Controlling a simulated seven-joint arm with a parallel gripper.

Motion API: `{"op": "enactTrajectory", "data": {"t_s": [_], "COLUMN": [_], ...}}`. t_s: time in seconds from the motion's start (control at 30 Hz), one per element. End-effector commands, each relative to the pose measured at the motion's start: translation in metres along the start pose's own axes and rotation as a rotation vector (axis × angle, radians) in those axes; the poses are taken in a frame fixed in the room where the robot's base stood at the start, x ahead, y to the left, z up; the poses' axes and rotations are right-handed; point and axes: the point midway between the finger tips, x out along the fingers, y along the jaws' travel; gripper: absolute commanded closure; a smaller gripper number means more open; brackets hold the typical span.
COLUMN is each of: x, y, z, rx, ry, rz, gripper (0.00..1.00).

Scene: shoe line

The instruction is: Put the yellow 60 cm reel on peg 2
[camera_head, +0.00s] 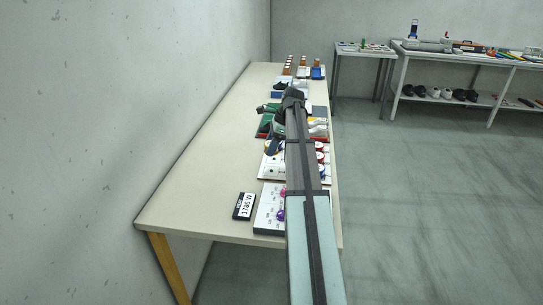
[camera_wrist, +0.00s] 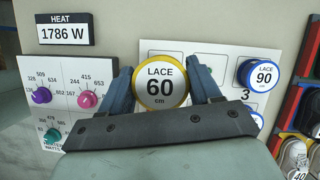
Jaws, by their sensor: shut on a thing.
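The yellow-rimmed reel (camera_wrist: 161,86), its white face marked LACE 60 cm, is between the two blue-grey fingers of my gripper (camera_wrist: 160,70) in the wrist view. The gripper is shut on it. The reel is in front of a white peg board (camera_wrist: 230,50); I cannot tell whether it touches the board. A blue-rimmed reel (camera_wrist: 263,74) marked LACE 90 cm sits on the board at right, above the printed number 3. Peg 2 is not clearly visible, and the reel and gripper hide part of the board. In the head view my arm covers much of the area.
A white panel (camera_wrist: 66,75) with purple, pink and teal knobs lies left of the board, below a black HEAT 1786 W sign (camera_wrist: 65,29). A red rack (camera_wrist: 292,108) with shoes is at right. The long table (camera_head: 205,165) is clear along its left side.

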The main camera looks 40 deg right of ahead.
Motion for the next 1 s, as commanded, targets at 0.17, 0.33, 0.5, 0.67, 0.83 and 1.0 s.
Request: {"op": "enactTrajectory", "data": {"t_s": [0.17, 0.33, 0.5, 0.67, 0.83, 1.0], "x": [-0.010, -0.017, -0.021, -0.010, 0.015, 0.034], "y": [-0.020, -0.052, -0.079, -0.083, -0.082, -0.082], "z": [0.000, -0.005, -0.010, -0.017, -0.027, -0.035], "rx": [0.005, 0.015, 0.024, 0.027, 0.027, 0.026], "ry": [0.000, 0.000, 0.000, -0.001, -0.001, -0.001], "rz": [-0.003, -0.007, -0.010, -0.011, -0.009, -0.011], "gripper": [0.68, 0.68, 0.68, 0.68, 0.68, 0.68]}}
